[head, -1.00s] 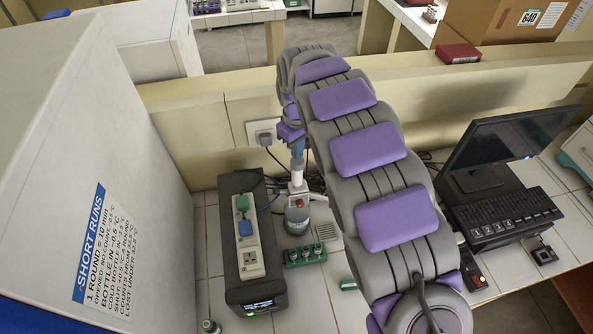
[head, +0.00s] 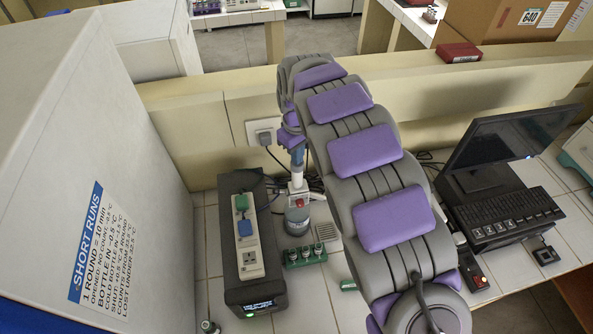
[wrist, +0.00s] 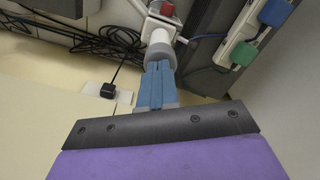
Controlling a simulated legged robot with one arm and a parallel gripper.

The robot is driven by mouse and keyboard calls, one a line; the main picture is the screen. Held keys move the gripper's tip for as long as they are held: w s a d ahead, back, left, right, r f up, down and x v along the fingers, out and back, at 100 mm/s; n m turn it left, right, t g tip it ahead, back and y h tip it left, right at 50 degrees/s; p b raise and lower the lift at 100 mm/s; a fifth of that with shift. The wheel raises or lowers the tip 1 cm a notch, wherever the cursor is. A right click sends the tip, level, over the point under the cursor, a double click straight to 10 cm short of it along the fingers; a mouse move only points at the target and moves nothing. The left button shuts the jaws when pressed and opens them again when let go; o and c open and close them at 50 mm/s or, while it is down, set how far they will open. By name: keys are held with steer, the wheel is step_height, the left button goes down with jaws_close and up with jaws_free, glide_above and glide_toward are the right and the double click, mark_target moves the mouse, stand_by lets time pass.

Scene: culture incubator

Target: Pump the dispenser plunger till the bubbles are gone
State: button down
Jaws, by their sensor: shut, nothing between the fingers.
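The dispenser stands on the tiled bench, with a white plunger top (head: 297,181), a red part below it and a grey bottle (head: 297,222) at its base. My gripper (head: 298,160) points down from above, its blue fingers shut with nothing between them. The fingertips are over the plunger's top and appear to touch it. In the wrist view my gripper (wrist: 158,62) ends at the white plunger (wrist: 160,36), with the red part (wrist: 167,9) beyond it. Bubbles are too small to make out, and the bottle is hidden in the wrist view.
A black box (head: 232,280) with a power strip (head: 248,262) stands close left of the dispenser. A green rack (head: 303,257) of small vials sits in front of it. Cables lie behind. A monitor (head: 510,145) and keyboard (head: 492,217) are at the right.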

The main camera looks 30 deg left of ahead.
steer(key=shift+f, duration=0.6)
steer(key=shift+r, duration=1.9)
steer(key=shift+f, duration=0.3)
